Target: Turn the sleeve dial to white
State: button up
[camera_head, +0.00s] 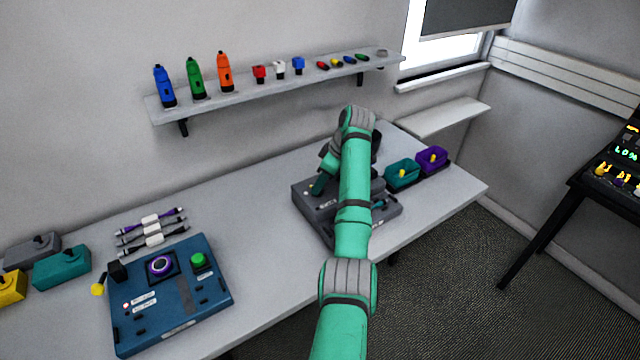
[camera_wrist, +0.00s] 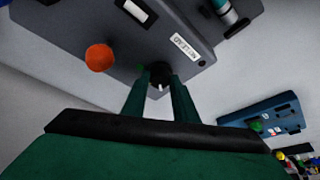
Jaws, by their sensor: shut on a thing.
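In the wrist view, a small black dial (camera_wrist: 160,70) with a white pointer mark sits on the edge part of the grey machine (camera_wrist: 100,22). My gripper (camera_wrist: 160,82) has its two dark green fingers closed around this dial, one on each side. The pointer mark shows between the fingers; which colour it points at cannot be told. In the head view the grey machine (camera_head: 309,194) stands on the right part of the table, and my arm hides much of it and the dial.
An orange round knob (camera_wrist: 99,57) and a white label (camera_wrist: 185,47) are near the dial. A blue panel (camera_head: 170,300) and several cables (camera_head: 150,228) lie left. The table between is clear.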

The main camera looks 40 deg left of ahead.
jog(key=shift+w+a+n+g, duration=0.1)
jog(key=shift+n+g, duration=0.4)
jog(key=shift+n, duration=0.6)
jog(key=o, duration=1.1)
jog(key=shift+c, duration=0.2)
jog(key=v, duration=1)
jog(key=shift+r, duration=0.45)
jog(key=shift+w+h, duration=0.1)
jog(key=shift+h, duration=0.2)
